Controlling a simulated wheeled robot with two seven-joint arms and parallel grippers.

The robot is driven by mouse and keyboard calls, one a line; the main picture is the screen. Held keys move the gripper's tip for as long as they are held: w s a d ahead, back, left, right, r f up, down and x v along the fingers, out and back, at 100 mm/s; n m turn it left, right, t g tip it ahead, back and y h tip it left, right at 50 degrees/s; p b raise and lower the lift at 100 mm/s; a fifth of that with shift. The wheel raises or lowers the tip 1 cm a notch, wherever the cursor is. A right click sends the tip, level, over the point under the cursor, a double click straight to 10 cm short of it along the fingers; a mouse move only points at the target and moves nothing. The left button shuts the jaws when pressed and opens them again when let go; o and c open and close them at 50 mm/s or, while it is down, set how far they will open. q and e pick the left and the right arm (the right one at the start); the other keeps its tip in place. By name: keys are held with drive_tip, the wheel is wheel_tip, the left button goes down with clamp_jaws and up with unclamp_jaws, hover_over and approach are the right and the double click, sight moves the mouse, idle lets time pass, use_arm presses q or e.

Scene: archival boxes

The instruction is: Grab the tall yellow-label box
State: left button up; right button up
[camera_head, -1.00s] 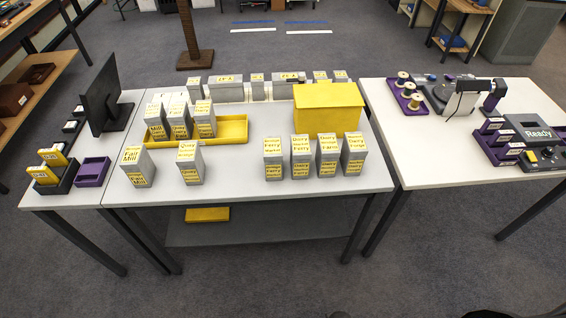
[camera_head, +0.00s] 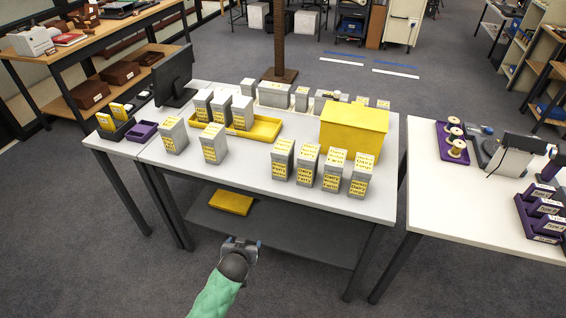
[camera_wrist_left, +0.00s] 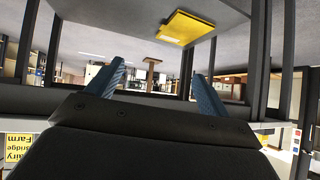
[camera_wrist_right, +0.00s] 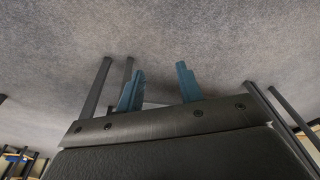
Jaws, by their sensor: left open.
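Several grey upright boxes with yellow labels stand on the white table. Two front-left boxes (camera_head: 172,136) (camera_head: 214,144) stand apart from a row of front-right boxes (camera_head: 282,160) (camera_head: 307,164) (camera_head: 334,170) (camera_head: 361,176). More boxes (camera_head: 242,112) stand in a yellow tray (camera_head: 268,131). I cannot tell which one the task means. My left gripper (camera_head: 240,243) is open and empty in front of the table, below its top; its spread fingers show in the left wrist view (camera_wrist_left: 158,80). My right gripper (camera_wrist_right: 160,85) is open and empty over carpet, outside the head view.
A large yellow box (camera_head: 353,130) stands at the table's right. A flat yellow object (camera_head: 230,202) lies on the lower shelf (camera_head: 280,235). A dark monitor (camera_head: 173,77) and purple tray (camera_head: 141,131) are at left. Another white table (camera_head: 440,210) is at right, across a gap.

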sight(278, 159)
use_arm(q)
drive_tip(key=w+d+r+t+h, duration=0.1)
drive_tip(key=w+d+r+t, duration=0.1)
drive_tip(key=w+r, duration=0.3)
drive_tip(key=w+d+r+m+t+h+b, duration=0.1)
drive_tip(key=w+d+r+t+h, duration=0.1)
drive_tip(key=w+d+r, duration=0.3)
drive_tip(key=w+d+r+m+t+h, duration=0.1)
drive_tip(key=w+r, duration=0.4)
drive_tip(key=r, duration=0.7)
drive_tip(key=shift+w+d+t+h+b, duration=0.15)
drive_tip(key=shift+d+t+h, duration=0.15)
drive_tip(key=shift+d+t, duration=0.3)
drive_tip(key=shift+d+t+h+b, duration=0.15)
drive_tip(key=shift+d+t+h, duration=0.2)
drive_tip(key=shift+d, duration=0.4)
drive_tip(key=p+x, duration=0.1)
drive_tip(key=x, duration=0.2)
drive_tip(key=shift+r, duration=0.1)
drive_tip(key=p+x, duration=0.2)
drive_tip(key=x, duration=0.2)
drive_tip(key=shift+d, duration=0.15)
drive_tip(key=shift+w+d, duration=0.1)
drive_tip(key=shift+w, duration=0.35)
use_arm(e)
drive_tip(key=s+f, duration=0.4)
drive_tip(key=f, duration=0.7)
drive_tip(key=shift+s+a+g, duration=0.2)
drive_tip(key=shift+s+g, duration=0.05)
drive_tip(key=shift+g, duration=0.15)
